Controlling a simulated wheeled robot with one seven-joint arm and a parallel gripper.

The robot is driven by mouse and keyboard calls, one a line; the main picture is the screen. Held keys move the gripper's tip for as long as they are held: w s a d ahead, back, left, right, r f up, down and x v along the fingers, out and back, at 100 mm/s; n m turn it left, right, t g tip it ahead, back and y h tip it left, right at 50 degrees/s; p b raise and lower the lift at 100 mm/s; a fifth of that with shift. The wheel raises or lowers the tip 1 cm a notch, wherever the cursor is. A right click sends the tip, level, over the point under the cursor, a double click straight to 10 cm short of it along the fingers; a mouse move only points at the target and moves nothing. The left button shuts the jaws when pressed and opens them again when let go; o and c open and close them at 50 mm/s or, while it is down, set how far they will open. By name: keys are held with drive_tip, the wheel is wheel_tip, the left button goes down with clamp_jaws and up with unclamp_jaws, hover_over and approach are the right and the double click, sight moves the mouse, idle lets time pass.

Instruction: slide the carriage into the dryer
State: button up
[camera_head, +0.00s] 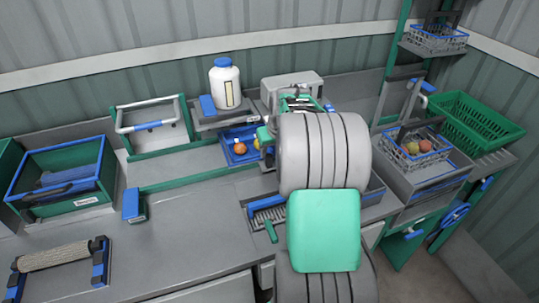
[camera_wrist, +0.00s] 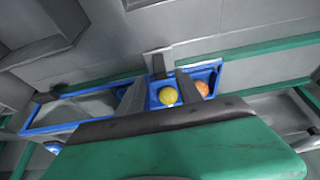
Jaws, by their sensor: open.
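A blue tray (camera_head: 229,157) holding an orange and a yellow round fruit sits at the back of the bench, beside the green rails (camera_head: 180,181); I take it for the carriage, but cannot be sure. It also shows in the wrist view (camera_wrist: 216,68). My gripper (camera_wrist: 160,88) is open, its two fingers apart in front of the tray and empty. In the head view my arm hides most of the gripper. I cannot tell for certain which unit is the dryer; a grey box (camera_head: 291,85) stands behind my arm.
A white jar (camera_head: 225,84) stands behind the tray. A green frame with a blue-gripped handle (camera_head: 150,126) is left of it. A blue-rimmed green box (camera_head: 62,165) and a roller (camera_head: 52,257) are further left. A wire basket of fruit (camera_head: 418,152) and green crate (camera_head: 478,122) are right.

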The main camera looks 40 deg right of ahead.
sight(270, 156)
drive_tip(key=x, duration=0.4)
drive_tip(key=shift+w+f+p, duration=0.2)
drive_tip(key=shift+f+p, duration=0.1)
drive_tip(key=shift+p, duration=0.05)
drive_tip(key=shift+c, duration=0.3)
clamp_jaws()
idle(0.7)
